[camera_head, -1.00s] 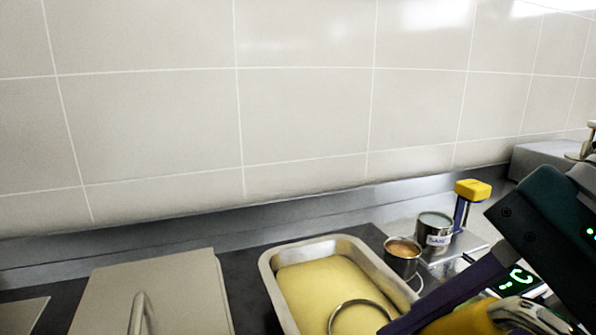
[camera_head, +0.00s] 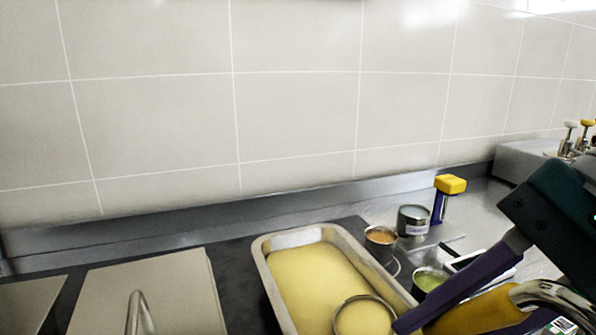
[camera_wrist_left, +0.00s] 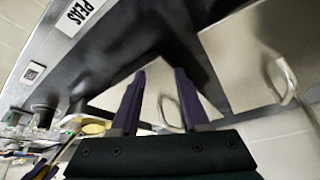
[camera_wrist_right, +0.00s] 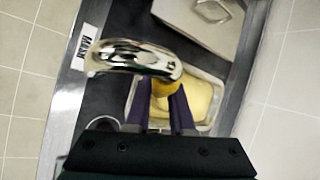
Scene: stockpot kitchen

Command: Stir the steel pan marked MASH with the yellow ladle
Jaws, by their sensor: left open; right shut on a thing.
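The steel pan (camera_head: 262,262) holds a pale yellow mash and stands on the dark counter in the head view. It shows in the right wrist view (camera_wrist_right: 222,88), near the MASH label (camera_wrist_right: 82,47). The yellow ladle (camera_head: 478,312) has a round steel bowl (camera_head: 364,317) at the pan's near right part; I cannot tell how deep the bowl sits. My right gripper (camera_wrist_right: 158,98) is shut on the yellow handle, whose chrome hook (camera_wrist_right: 135,57) curves up in front of the wrist camera. My left gripper (camera_wrist_left: 157,80) is open and empty, outside the head view.
A lidded pan (camera_head: 150,295) stands left of the mash pan. To its right are a small cup (camera_head: 381,240) with orange contents, a labelled tin (camera_head: 413,222), a cup of green contents (camera_head: 430,280) and a yellow-topped blue item (camera_head: 449,186). A tiled wall rises behind.

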